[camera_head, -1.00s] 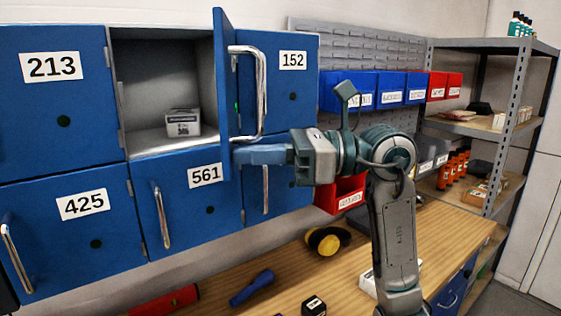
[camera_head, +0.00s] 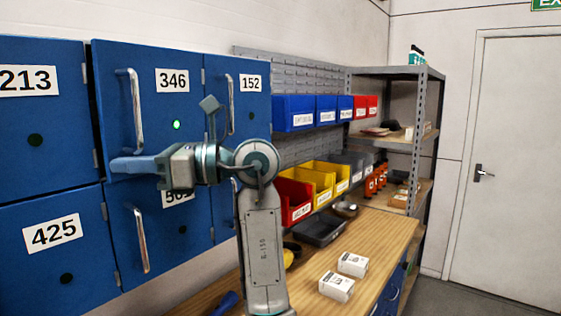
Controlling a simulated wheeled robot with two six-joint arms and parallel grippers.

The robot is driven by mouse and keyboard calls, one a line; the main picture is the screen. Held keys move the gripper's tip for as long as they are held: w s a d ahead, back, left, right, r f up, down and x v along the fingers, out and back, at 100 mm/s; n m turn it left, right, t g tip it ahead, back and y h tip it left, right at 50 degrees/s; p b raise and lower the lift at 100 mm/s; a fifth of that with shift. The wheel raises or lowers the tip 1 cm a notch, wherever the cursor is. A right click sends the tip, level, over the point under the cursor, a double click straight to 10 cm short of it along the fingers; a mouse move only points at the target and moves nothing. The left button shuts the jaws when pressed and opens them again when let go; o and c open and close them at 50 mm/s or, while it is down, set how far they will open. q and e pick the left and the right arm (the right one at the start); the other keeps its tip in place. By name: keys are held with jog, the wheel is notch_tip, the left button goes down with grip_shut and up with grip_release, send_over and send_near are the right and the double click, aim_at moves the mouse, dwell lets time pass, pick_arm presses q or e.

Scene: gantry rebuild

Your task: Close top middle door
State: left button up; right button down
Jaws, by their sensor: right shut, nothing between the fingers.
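The top middle door (camera_head: 165,115), labelled 346, lies flat in line with its neighbours in the head view and looks closed. A green light glows on its face. Its vertical metal handle (camera_head: 134,112) is at its left side. My right gripper (camera_head: 122,166) is shut and empty, pointing left in front of the door's lower edge, below the handle. I cannot tell whether it touches the door. My right forearm hides part of the 561 door (camera_head: 165,245) below. My left gripper is not in view.
Locker doors 213 (camera_head: 65,130), 425 (camera_head: 85,260) and 152 (camera_head: 252,125) surround it, all closed. A wooden workbench (camera_head: 385,235) with white boxes and a black tray (camera_head: 319,230) is at the right. A grey shelf rack (camera_head: 415,140) and bins stand behind it.

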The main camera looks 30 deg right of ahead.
jog(key=shift+w+a+r+b, duration=0.1)
jog(key=shift+w+a+b, duration=0.1)
jog(key=shift+w+a, duration=0.3)
jog(key=shift+w+a+b, duration=0.15)
jog(key=shift+w+a, duration=0.1)
jog(key=shift+w, duration=0.35)
jog(key=shift+w, duration=0.15)
